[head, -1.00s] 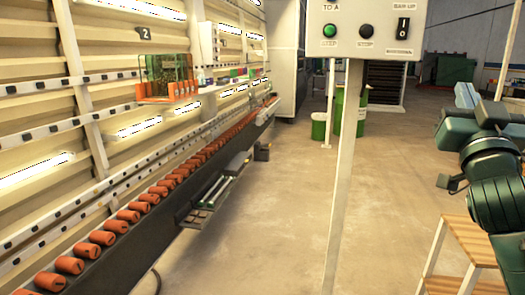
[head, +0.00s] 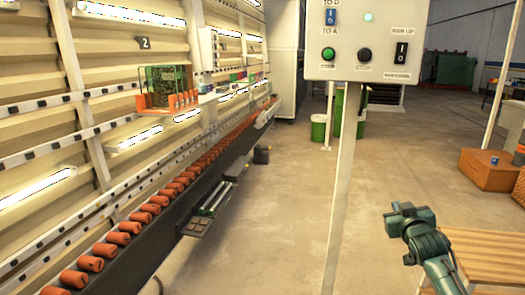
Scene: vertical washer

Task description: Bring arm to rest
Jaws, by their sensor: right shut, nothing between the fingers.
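My right arm, dark green, comes in from the bottom right. Its right gripper (head: 393,218) is low, in front of the wooden slatted bench, over the floor and clear of the control post. It is shut and appears empty; its fingers are small and hard to make out. My left arm and gripper are not in view. The white control box (head: 366,45) stands on a pale post (head: 343,180) in the middle, with a green button (head: 328,54), a black knob and switches.
The vertical washer (head: 100,110) runs along the left, with orange rollers (head: 118,238) on its dark rail and a glass piece (head: 165,88) against it. A wooden slatted bench (head: 490,252) is at lower right, an orange box (head: 487,170) behind it. The floor between is clear.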

